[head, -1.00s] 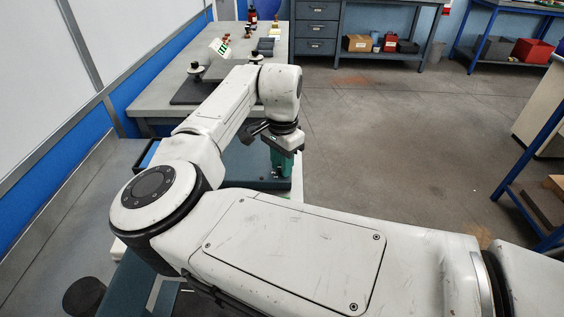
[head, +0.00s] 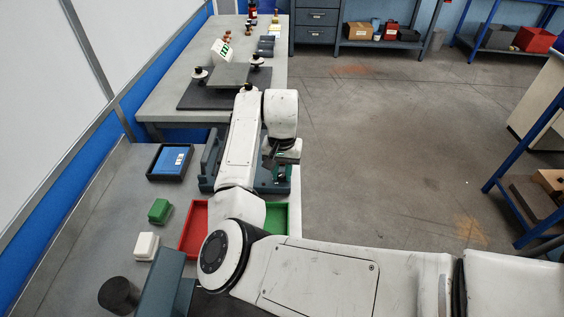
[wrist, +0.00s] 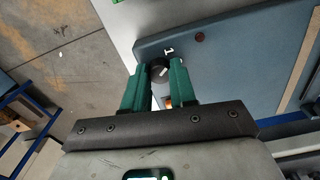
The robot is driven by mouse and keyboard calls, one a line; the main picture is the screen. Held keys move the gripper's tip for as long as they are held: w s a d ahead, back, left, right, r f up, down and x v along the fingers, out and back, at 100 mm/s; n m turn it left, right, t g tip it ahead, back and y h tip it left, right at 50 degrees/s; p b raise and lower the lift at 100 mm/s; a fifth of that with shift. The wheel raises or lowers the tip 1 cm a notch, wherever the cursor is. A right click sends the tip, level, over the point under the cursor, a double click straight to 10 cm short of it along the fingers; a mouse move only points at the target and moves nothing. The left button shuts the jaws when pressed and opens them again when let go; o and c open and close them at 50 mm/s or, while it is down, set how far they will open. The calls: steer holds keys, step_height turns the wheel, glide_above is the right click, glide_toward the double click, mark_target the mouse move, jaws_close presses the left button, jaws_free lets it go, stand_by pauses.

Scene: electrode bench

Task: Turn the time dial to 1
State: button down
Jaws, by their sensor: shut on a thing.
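In the wrist view, the dark round time dial (wrist: 158,68) sits between the two green fingertips of my gripper (wrist: 155,84), which is shut on it. A short white mark shows on the dial. A white label that looks like a "1" (wrist: 169,50) is on the panel just beyond the dial. The rest of the dial's scale is hidden by the fingers. In the head view, my gripper (head: 283,173) points down at the right end of the blue-grey device (head: 209,165); the dial itself is hidden there.
A red round lamp (wrist: 199,37) is on the panel near the dial. In the head view, a red tray (head: 193,230) and a green tray (head: 295,218) flank my arm. A blue item in a black tray (head: 170,161), a green block (head: 159,210) and a white block (head: 146,246) lie left.

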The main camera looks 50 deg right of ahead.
mark_target(282, 174)
steer(key=shift+r+n+p, duration=0.1)
steer(key=shift+n+p, duration=0.5)
steer(key=c, duration=0.9)
jaws_free()
step_height(282, 174, up, 11)
steer(key=shift+f, duration=0.2)
